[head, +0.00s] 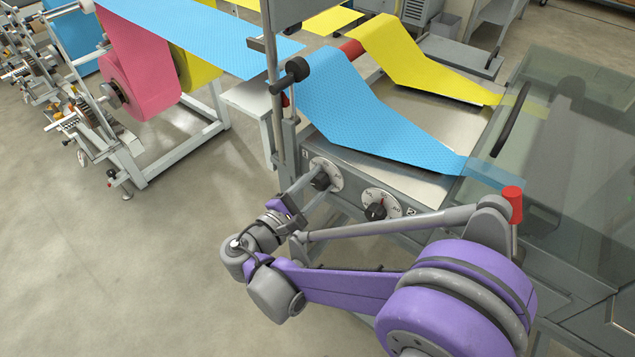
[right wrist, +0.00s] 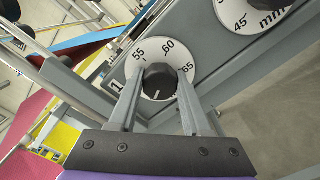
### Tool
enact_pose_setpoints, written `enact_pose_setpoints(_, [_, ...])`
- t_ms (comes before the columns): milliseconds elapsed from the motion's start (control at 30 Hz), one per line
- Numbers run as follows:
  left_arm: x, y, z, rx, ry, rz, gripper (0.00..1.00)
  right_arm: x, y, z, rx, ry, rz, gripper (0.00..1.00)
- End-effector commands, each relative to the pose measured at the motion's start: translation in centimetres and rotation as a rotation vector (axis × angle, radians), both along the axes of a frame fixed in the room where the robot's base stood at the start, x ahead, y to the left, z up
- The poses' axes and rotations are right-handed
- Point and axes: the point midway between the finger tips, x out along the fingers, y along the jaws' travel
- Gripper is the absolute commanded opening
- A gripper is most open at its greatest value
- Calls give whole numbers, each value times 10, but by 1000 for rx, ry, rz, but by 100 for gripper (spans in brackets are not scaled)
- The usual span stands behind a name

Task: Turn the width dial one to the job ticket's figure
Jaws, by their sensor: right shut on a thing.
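Width dial one is a black knob (right wrist: 158,84) on a round white scale plate (right wrist: 139,56), beside a plate marked 1. It also shows on the grey machine front in the head view (head: 321,181). My right gripper (head: 315,185) is shut on this knob, one finger on each side, as the right wrist view (right wrist: 160,82) shows. The figures 55, 60 and 65 are readable on the scale. A white mark on the knob points toward the bottom of the wrist picture. I cannot make out a job ticket. My left gripper is not in view.
A second dial (head: 376,211), marked 2, sits to the right on the same panel. Blue cloth (head: 365,120) and yellow cloth (head: 415,70) run over the machine bed above. A red-topped lever (head: 513,205) stands near my right arm.

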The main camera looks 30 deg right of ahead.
Motion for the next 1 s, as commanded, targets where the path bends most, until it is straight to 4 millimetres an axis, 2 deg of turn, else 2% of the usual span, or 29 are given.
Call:
enact_pose_setpoints(300, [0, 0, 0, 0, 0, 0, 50, 0, 0, 0, -32, 80, 0, 0])
enact_pose_setpoints(767, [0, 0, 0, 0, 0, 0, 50, 0, 0, 0, -35, 89, 0, 0])
enact_pose_setpoints(800, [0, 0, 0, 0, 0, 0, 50, 0, 0, 0, -35, 89, 0, 55])
enact_pose_setpoints(933, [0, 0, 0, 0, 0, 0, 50, 0, 0, 0, -35, 88, 0, 78])
enact_pose_setpoints(1000, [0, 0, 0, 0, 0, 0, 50, 0, 0, 0, -35, 88, 0, 78])
